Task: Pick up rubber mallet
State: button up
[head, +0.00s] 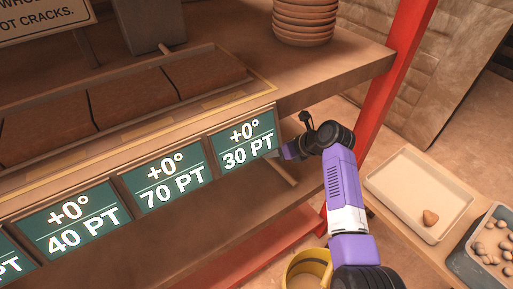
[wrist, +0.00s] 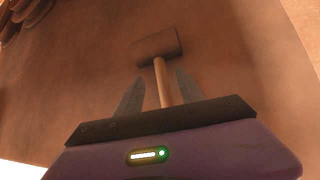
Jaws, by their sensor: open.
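The rubber mallet (wrist: 157,46) shows in the wrist view, with a dark brown head and a pale wooden handle (wrist: 162,82). My gripper (wrist: 161,76) is open, with one finger on each side of the handle below the head. I cannot tell whether the fingers touch it. In the head view my gripper (head: 277,154) reaches under the shelf edge by the 30 PT sign (head: 246,143). A pale stick, likely the mallet handle (head: 286,173), shows just below it; the mallet head is hidden there.
A yellow-rimmed bucket (head: 306,265) is below. A pale tray (head: 400,205) and a bin of stones (head: 466,265) are at right. Stacked bowls (head: 305,20) sit on top.

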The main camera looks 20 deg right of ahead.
jog(key=b+x, duration=0.2)
jog(key=x, duration=0.3)
jog(key=shift+w+f, duration=0.1)
jog(key=shift+f, duration=0.05)
grip_shut()
